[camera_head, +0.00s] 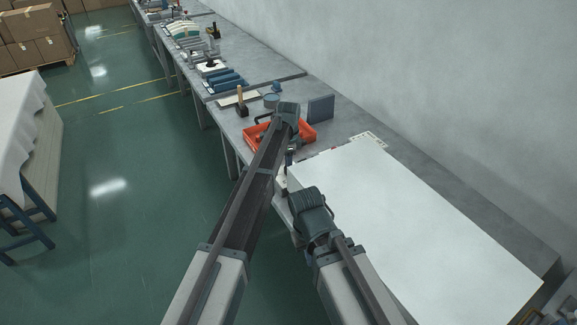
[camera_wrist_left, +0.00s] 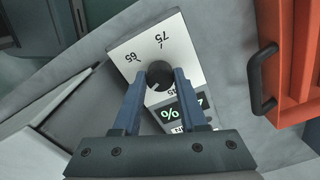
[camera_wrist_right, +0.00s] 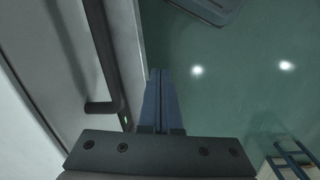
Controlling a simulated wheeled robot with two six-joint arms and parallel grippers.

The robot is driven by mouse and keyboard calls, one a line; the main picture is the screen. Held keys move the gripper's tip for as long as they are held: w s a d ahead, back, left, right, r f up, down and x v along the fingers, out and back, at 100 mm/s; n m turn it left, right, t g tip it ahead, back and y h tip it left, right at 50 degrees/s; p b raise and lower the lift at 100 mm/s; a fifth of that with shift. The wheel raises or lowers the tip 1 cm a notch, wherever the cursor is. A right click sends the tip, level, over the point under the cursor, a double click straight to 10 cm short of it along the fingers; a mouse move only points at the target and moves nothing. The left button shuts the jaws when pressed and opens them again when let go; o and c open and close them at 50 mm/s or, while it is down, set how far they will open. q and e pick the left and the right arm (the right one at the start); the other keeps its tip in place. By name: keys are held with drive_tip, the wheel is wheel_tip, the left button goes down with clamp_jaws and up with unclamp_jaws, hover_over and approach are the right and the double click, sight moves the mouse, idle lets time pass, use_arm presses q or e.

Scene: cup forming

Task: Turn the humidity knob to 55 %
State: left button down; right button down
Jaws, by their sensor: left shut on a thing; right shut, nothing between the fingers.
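The black humidity knob (camera_wrist_left: 158,75) sits on a white panel (camera_wrist_left: 183,48) in the left wrist view. The panel carries the marks 65 and 75, and a further number is partly covered near my right-hand finger. My left gripper (camera_wrist_left: 160,82) is shut on the knob, one finger on each side. The knob's exact setting cannot be read. My right gripper (camera_wrist_right: 162,100) is shut and empty, above the floor beside the bench.
An orange tray (camera_head: 308,133) with a black handle stands beside the panel. A large white surface (camera_head: 400,215) fills the bench at the right. A dark blue block (camera_head: 321,107) and a wooden-handled tool (camera_head: 241,102) stand farther back. Green floor is free at the left.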

use_arm(q)
drive_tip(key=shift+m, duration=0.3)
idle(0.4)
drive_tip(key=shift+c, duration=2.2)
unclamp_jaws()
drive_tip(key=shift+r, duration=0.15)
wheel_tip(320, 180, up, 14)
drive_tip(key=p, duration=1.4)
drive_tip(key=shift+f, duration=0.25)
